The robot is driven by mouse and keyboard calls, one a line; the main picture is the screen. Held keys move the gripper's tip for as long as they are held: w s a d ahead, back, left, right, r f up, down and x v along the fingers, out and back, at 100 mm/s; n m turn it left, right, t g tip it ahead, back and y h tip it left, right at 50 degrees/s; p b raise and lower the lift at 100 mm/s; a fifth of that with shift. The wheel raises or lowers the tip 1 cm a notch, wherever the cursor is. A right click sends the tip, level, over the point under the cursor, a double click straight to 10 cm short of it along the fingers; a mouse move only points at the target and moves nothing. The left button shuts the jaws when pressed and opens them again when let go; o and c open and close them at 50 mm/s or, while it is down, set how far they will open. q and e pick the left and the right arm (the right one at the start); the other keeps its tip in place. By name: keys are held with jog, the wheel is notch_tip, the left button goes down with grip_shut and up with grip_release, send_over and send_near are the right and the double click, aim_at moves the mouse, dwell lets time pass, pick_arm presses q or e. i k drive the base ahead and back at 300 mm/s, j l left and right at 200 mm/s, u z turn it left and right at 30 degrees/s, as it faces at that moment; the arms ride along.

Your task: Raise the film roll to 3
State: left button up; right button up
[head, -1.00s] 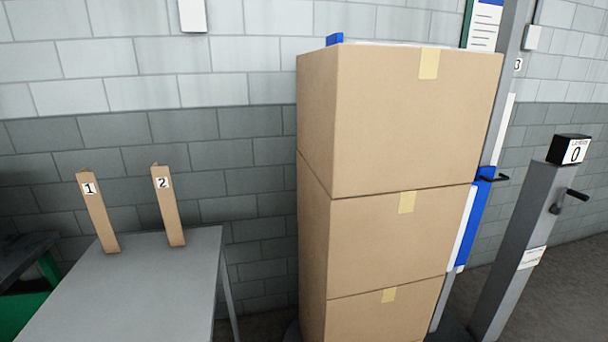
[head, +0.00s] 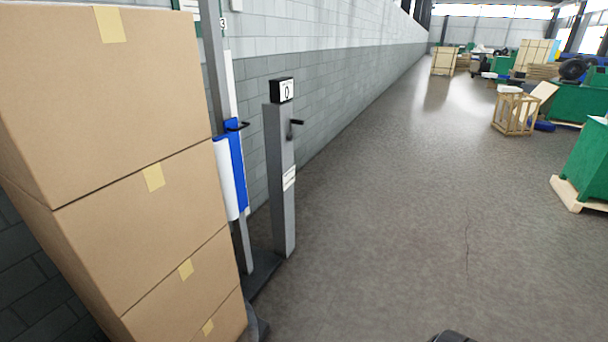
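The film roll (head: 224,172), white with a blue part (head: 237,160) beside it, is upright on a grey mast (head: 216,70) just right of the stacked boxes. A small dark handle sticks out near its top. A mark reading 3 (head: 223,24) is high on the mast, well above the roll. Right of it stands a grey post (head: 281,185) with a black-framed counter (head: 283,91) showing 0 and a dark crank handle (head: 296,123) on its right side. Neither of my grippers shows. A dark piece at the bottom edge is too cut off to identify.
A tall stack of taped cardboard boxes (head: 110,110) fills the left, close to the mast. A block wall (head: 330,80) runs behind. Open floor (head: 400,210) lies to the right, with a wooden crate (head: 514,112) and green machines (head: 588,165) farther off.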

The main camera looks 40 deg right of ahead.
aim_at(227, 146)
jog(key=l+z, duration=0.1)
jog(key=z, duration=0.7)
jog(key=i+l+u, duration=0.25)
jog(key=u, duration=0.15)
jog(key=i+l+u, duration=0.2)
jog(key=u, duration=0.15)
jog(key=i+l+u, duration=0.15)
jog(key=l+u, duration=0.25)
jog(key=l, duration=0.1)
